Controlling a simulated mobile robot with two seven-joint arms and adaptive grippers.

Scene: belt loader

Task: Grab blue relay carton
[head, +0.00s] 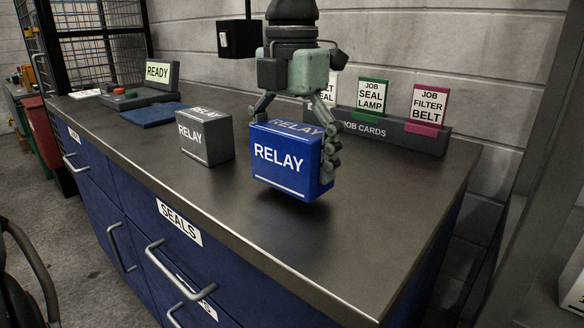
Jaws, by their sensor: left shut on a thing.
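The blue relay carton (280,171) is a small box with white RELAY lettering on its front and top. My left gripper (295,139) reaches down from above and is shut on the carton, with a finger on each side of it. A shadow lies under the carton, and it appears slightly above the dark worktop (270,240). A grey carton (204,138), also marked RELAY, stands on the worktop to the left, apart from the blue one. My right gripper is not in view.
A job card rack (400,136) with several cards stands behind on the right. A READY display (158,72) and a blue mat (153,114) are at the back left. Drawers with handles (180,272) are below the front edge. The worktop's right front is clear.

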